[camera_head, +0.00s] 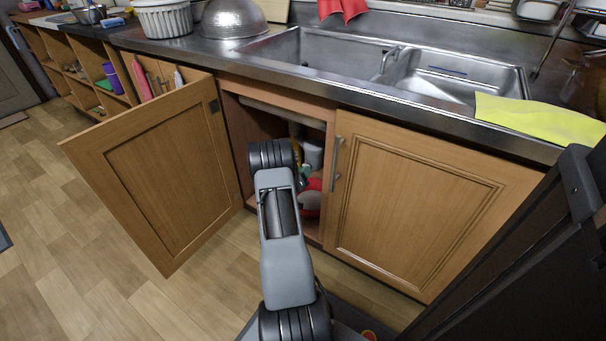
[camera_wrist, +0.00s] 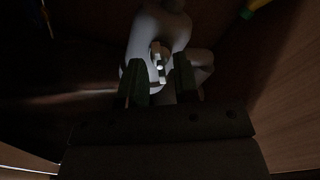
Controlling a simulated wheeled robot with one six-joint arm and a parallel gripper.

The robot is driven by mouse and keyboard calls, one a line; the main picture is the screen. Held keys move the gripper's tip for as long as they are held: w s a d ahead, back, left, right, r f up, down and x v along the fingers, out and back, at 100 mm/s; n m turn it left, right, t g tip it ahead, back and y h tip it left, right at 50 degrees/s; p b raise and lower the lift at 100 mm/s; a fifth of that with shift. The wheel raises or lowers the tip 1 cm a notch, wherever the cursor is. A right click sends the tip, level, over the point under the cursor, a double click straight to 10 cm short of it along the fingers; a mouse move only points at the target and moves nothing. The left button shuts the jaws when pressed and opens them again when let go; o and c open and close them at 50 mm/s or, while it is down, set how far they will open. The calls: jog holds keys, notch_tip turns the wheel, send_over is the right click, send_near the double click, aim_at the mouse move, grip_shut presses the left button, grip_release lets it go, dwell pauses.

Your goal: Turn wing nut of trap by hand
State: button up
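The trap (camera_wrist: 150,35) is a pale grey curved pipe in the dark cabinet, upper middle of the wrist view. A small bright metallic piece (camera_wrist: 160,62), which looks like the wing nut, shows on its near side. My gripper (camera_wrist: 160,72) is open, with one dark finger on each side of that piece in the picture. I cannot tell whether the fingers reach around it or stop short of it. No contact is visible. In the head view my arm reaches into the cabinet under the sink, and my gripper is hidden there.
The left cabinet door (camera_head: 160,165) stands wide open; the right door (camera_head: 415,200) is shut. Red items (camera_head: 311,196) lie inside the cabinet, right of my arm. The sink (camera_head: 340,55) is above. A yellow-green object (camera_wrist: 255,7) shows at the wrist view's top right.

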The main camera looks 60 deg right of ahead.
jog(key=shift+o, duration=0.5)
jog(key=shift+a, duration=0.1)
jog(key=shift+a+p, duration=0.7)
jog(key=shift+a, duration=2.25)
